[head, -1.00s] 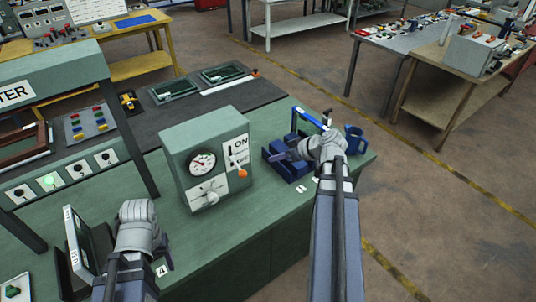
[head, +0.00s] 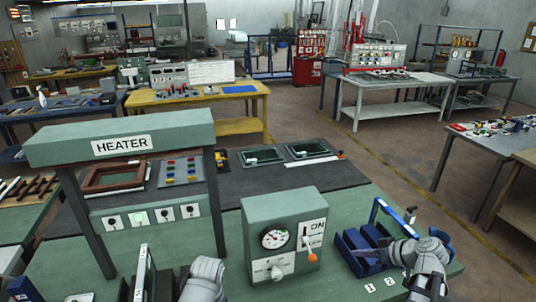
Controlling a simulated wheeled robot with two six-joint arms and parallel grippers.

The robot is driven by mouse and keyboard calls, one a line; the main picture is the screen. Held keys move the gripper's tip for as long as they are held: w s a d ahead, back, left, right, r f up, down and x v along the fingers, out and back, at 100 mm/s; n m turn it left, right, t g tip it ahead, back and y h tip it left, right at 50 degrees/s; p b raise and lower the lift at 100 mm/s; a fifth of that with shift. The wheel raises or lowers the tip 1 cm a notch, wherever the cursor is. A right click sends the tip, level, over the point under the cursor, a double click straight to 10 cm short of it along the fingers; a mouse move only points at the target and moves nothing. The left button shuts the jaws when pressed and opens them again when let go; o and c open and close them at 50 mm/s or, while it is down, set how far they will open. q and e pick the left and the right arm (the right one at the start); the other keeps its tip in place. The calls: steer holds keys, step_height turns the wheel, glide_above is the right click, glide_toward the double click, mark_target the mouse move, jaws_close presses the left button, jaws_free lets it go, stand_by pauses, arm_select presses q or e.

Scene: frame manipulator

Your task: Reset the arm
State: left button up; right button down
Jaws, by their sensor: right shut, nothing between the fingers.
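My right gripper (head: 383,250) is at the lower right, shut and empty, in front of the blue tray (head: 352,262) with the raised handle. In the picture it overlaps the tray's right part; I cannot tell whether it touches. My left arm's grey wrist (head: 205,277) is at the bottom edge, between a small upright panel (head: 143,272) and the green control box (head: 285,232). The left fingers are hidden or blurred there. The control box has a dial, a knob and an orange-tipped lever beside the ON label.
The green heater frame (head: 120,136) stands at the left over a row of switches (head: 151,218). A dark mat (head: 270,182) with green trays (head: 310,149) lies behind the control box. Other benches stand farther back.

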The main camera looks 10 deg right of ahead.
steer(key=a+f+n+g+b, duration=0.1)
steer(key=a+f+g+b, duration=0.3)
steer(key=a, duration=0.6)
steer(key=a+f+g+b, duration=0.1)
steer(key=a+f+g, duration=0.1)
steer(key=a+f, duration=0.65)
steer(key=s+a+f+g+h+b, duration=0.1)
steer(key=s+a+f+h+b, duration=0.1)
steer(key=a, duration=0.5)
steer(key=s+a+f+g+h+b, duration=0.2)
steer(key=s+a+f+h+b, duration=0.1)
steer(key=s+a, duration=0.4)
steer(key=shift+a+f+h, duration=0.3)
steer(key=shift+a+h, duration=0.35)
steer(key=shift+h, duration=0.05)
